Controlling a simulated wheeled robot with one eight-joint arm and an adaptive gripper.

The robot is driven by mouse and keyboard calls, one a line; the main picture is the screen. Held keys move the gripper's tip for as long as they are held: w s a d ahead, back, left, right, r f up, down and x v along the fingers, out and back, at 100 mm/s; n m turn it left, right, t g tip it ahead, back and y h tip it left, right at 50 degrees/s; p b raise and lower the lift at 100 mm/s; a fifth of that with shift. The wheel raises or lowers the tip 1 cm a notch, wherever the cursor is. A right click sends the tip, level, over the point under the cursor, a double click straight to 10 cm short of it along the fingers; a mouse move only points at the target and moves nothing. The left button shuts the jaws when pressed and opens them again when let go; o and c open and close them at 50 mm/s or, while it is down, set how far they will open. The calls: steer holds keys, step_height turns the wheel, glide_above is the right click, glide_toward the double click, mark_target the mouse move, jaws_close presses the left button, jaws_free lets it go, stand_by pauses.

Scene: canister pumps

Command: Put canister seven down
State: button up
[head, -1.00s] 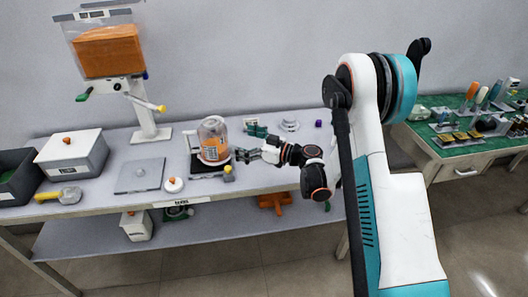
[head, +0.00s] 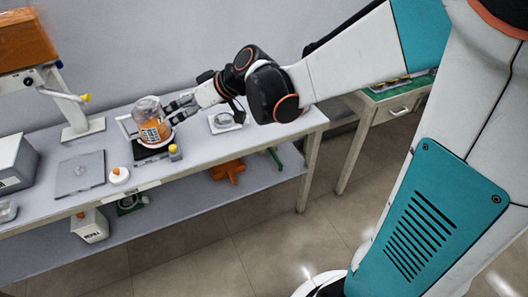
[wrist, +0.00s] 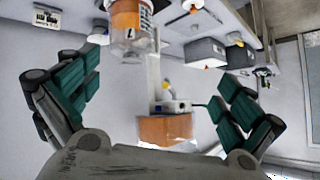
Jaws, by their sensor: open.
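A clear canister with orange contents and a printed label (head: 151,128) stands upright on a dark pump base (head: 152,153) on the bench. It also shows at the top of the wrist view (wrist: 128,18), upside down and cut by the edge. I cannot read its number with certainty. My gripper (head: 181,108) is just right of the canister in the head view. In the wrist view my gripper (wrist: 155,82) has its green-padded fingers spread wide, with nothing between them. The canister lies beyond the fingertips there and looks clear of them.
A yellow-topped knob (head: 174,152) is at the base's front. Left of it are a white round piece with an orange knob (head: 119,175), a flat grey plate (head: 80,173) and the dispenser stand (head: 84,128). A white dish (head: 225,122) sits to the right near the bench end.

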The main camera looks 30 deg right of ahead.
steer(key=s+d+m+h, duration=0.2)
steer(key=s+d, duration=0.3)
steer(key=s, duration=0.6)
steer(key=s+d+m+h, duration=0.3)
steer(key=s+d+h, duration=0.2)
steer(key=s, duration=0.7)
steer(key=shift+s+d+r+m, duration=0.15)
steer(key=shift+s+d+m, duration=0.15)
steer(key=shift+d, duration=0.05)
